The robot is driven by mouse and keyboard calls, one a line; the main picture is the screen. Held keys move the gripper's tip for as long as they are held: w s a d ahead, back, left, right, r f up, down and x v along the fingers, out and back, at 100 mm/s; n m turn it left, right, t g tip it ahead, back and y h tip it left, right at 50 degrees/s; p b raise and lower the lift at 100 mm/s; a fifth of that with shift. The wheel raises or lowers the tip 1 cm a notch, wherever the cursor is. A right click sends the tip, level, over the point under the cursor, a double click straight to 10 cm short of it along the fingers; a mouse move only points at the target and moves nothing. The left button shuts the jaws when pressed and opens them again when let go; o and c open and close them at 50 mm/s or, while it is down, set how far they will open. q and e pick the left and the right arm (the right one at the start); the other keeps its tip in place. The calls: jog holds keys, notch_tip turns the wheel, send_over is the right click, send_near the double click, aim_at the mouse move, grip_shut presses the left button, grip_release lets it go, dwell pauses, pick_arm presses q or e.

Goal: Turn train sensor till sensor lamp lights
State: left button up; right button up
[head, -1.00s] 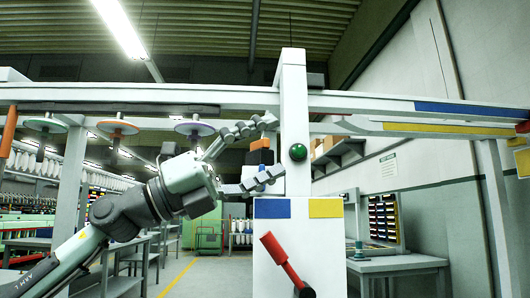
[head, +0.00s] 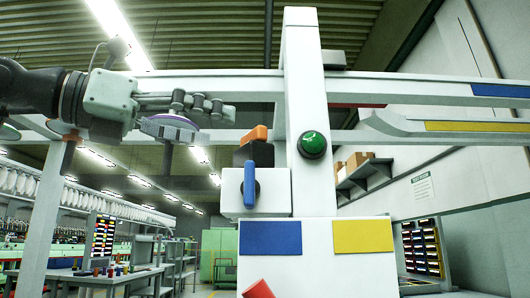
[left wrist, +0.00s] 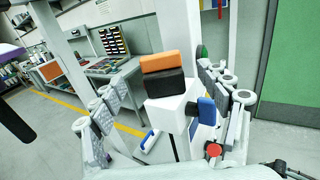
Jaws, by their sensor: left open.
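An orange-topped black block, which looks like the train sensor (head: 254,152), sits on a white box (head: 231,196) beside the white post. A blue lever (head: 250,184) stands upright on the box's front. A green dome (head: 312,145) on the post may be the sensor lamp; I cannot tell whether it is lit. My left gripper (head: 217,112) is open and empty, up and to the left of the block. In the left wrist view the block (left wrist: 163,78) appears between the spread fingers, apart from both. My right gripper is not in view.
The white post (head: 305,60) and long horizontal rail (head: 410,84) stand close to my left gripper. Blue (head: 270,238) and yellow (head: 363,236) plates mark the panel below. A red handle (head: 258,290) shows at the bottom edge. Workbenches stand farther back.

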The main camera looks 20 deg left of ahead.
aim_at(248, 135)
pick_arm(q)
jog(key=shift+w+d+r, duration=0.15)
jog(key=shift+w+d, duration=0.2)
jog(key=shift+w, duration=0.2)
jog(key=p+x, duration=0.1)
jog(key=x, duration=0.4)
jog(key=shift+s+d, duration=0.1)
jog(key=shift+s, duration=0.05)
jog(key=shift+w+d, duration=0.25)
jog(key=shift+w, duration=0.05)
jog(key=shift+w+d, duration=0.25)
jog(key=shift+w, duration=0.05)
jog(key=c, duration=1.1)
jog(key=shift+c, duration=0.4)
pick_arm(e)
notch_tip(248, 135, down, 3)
